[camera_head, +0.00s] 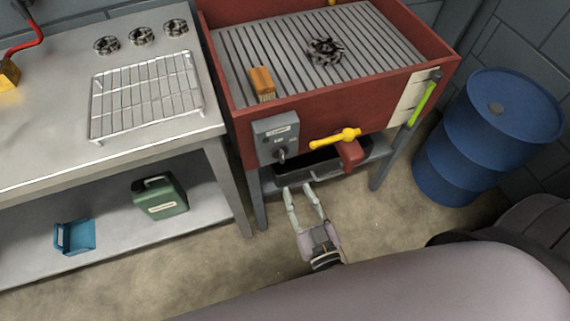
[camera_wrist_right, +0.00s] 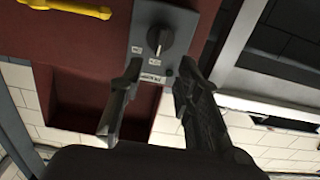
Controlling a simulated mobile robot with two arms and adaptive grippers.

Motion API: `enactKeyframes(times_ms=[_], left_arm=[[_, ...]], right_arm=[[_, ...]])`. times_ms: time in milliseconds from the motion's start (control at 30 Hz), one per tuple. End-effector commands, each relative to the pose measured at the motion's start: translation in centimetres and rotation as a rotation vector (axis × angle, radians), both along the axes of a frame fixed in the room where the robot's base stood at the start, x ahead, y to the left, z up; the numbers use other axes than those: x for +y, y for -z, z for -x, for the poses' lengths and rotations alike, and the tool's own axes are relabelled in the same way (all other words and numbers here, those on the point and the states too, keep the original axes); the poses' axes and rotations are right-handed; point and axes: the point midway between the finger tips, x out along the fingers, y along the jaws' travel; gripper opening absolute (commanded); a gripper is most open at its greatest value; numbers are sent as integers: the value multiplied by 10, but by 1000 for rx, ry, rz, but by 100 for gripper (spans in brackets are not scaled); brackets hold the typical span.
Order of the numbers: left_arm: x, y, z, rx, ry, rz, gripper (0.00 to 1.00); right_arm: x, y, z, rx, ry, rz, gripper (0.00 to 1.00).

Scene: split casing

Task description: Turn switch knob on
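The switch is a grey box (camera_head: 277,134) on the front of a red parts-washer basin, near its left corner. Its dark knob (camera_head: 281,155) sits low on the box face. In the wrist view the knob (camera_wrist_right: 158,40) shows a pale pointer line, with small labels beside it too small to read surely. My right gripper (camera_head: 299,190) is open and empty, in front of and below the box in the head view. In the wrist view its two fingers (camera_wrist_right: 158,72) are spread, and the knob appears between and beyond their tips, apart from them. My left gripper is not in view.
A yellow valve handle (camera_head: 336,138) and a red spout (camera_head: 351,154) stick out right of the switch. A black tray (camera_head: 322,162) lies beneath. A steel bench (camera_head: 50,138) stands left, a blue drum (camera_head: 488,135) right. The floor below is clear.

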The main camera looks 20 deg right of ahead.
Motion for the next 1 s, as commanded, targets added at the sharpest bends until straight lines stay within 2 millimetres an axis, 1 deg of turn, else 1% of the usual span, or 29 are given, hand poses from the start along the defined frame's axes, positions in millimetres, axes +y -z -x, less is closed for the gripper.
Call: enactKeyframes(times_ms=[33,200,300,433,600,900,1000], left_arm=[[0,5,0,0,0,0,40],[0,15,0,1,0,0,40],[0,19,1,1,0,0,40],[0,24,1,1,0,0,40],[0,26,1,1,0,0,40],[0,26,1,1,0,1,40],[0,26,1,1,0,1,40]], right_arm=[[1,1,-13,-6,1,-2,31],[2,1,-50,-5,1,-2,31],[2,1,-68,-4,1,-1,31],[3,1,-86,-2,1,-1,31],[3,1,-97,1,0,0,31],[3,0,-99,2,-1,0,31],[3,0,-99,1,-1,0,24]])
